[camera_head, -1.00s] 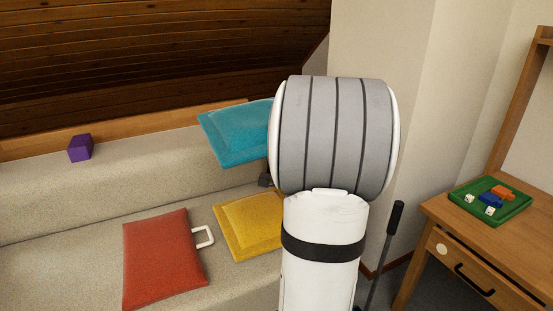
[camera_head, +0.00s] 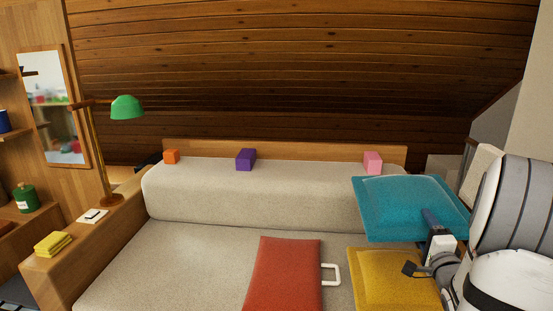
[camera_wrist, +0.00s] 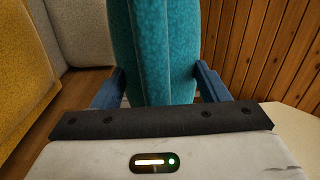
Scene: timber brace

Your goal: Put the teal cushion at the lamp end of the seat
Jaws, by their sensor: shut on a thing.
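The teal cushion (camera_head: 408,205) is held up above the right end of the seat, over the yellow cushion, in the head view. My gripper (camera_head: 432,222) is shut on its near edge. In the wrist view the teal cushion (camera_wrist: 163,50) stands between the two blue fingers (camera_wrist: 160,85). The grey seat (camera_head: 190,265) runs across the head view. The lamp (camera_head: 127,107), with a green shade and a brass stem, stands at the seat's left end on a wooden ledge. The seat surface at that end is bare.
Sloped timber hangs above.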

